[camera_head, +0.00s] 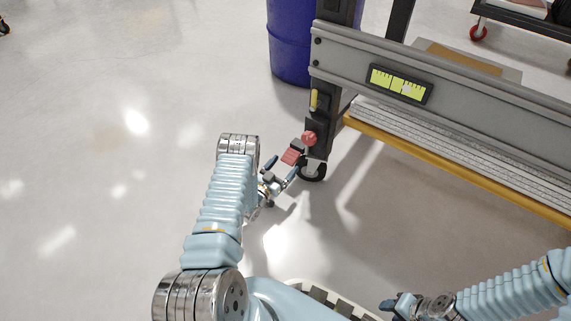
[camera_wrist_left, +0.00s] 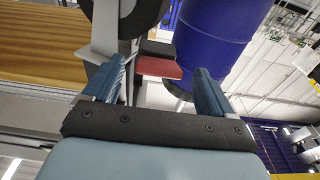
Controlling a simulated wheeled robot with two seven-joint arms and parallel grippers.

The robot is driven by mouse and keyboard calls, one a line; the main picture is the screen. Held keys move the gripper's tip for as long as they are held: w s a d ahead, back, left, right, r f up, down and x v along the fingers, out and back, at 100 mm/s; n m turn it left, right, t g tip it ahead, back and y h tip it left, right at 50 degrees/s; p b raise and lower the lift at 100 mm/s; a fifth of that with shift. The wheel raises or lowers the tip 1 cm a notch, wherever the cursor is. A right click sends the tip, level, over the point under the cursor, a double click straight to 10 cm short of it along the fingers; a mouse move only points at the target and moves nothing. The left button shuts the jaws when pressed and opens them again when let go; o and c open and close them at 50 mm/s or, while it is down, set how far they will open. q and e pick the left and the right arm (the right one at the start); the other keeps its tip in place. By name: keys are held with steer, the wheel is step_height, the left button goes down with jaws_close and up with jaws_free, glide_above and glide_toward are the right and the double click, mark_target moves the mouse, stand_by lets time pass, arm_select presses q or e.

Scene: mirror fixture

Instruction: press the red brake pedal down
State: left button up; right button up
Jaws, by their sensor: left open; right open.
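The red brake pedal (camera_head: 291,156) sticks out to the left near the foot of the frame's dark upright, above a caster wheel. My left gripper (camera_head: 282,181) is open, just below and in front of the pedal in the head view. In the left wrist view the red pedal (camera_wrist_left: 158,68) shows between the two blue fingers of the open gripper (camera_wrist_left: 160,80), beyond their tips. I cannot tell whether they touch it. My right gripper (camera_head: 390,303) is open and empty at the bottom edge, far from the pedal.
A round red part (camera_head: 309,138) sits on the upright beside the pedal. The caster wheel (camera_head: 312,172) stands below it, and also shows in the left wrist view (camera_wrist_left: 125,15). A blue barrel (camera_head: 290,45) stands behind. The floor to the left is clear.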

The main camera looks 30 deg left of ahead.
arm_select(q)
steer(key=s, duration=0.5)
steer(key=shift+s+a+f+p, duration=0.15)
steer(key=shift+s+f+p, duration=0.15)
steer(key=shift+s+p, duration=0.1)
